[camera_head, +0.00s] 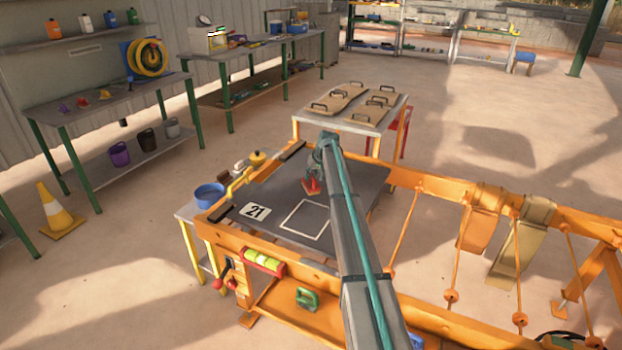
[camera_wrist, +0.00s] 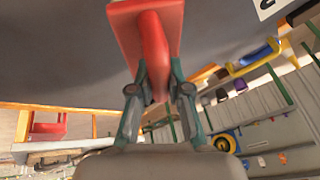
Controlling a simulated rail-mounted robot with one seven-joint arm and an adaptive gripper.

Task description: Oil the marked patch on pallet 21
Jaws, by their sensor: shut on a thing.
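Pallet 21 (camera_head: 352,192) is a dark grey slab in the orange press frame, with a white "21" label (camera_head: 255,211). My gripper (camera_head: 316,172) is over the pallet, beyond the patch. It is shut on the handle of a red tool (camera_head: 312,187) with a flat pad. In the wrist view my gripper (camera_wrist: 158,88) pinches the red tool (camera_wrist: 150,40) against the dark pallet (camera_wrist: 70,50). I cannot tell whether the pad touches the pallet.
A blue bowl (camera_head: 209,194) stands on a small side table left of the press. A level-like yellow-green tube (camera_head: 263,262) and a green handle (camera_head: 307,299) are on the near frame. A table (camera_head: 338,118) with handled boards stands behind. Orange rails extend right.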

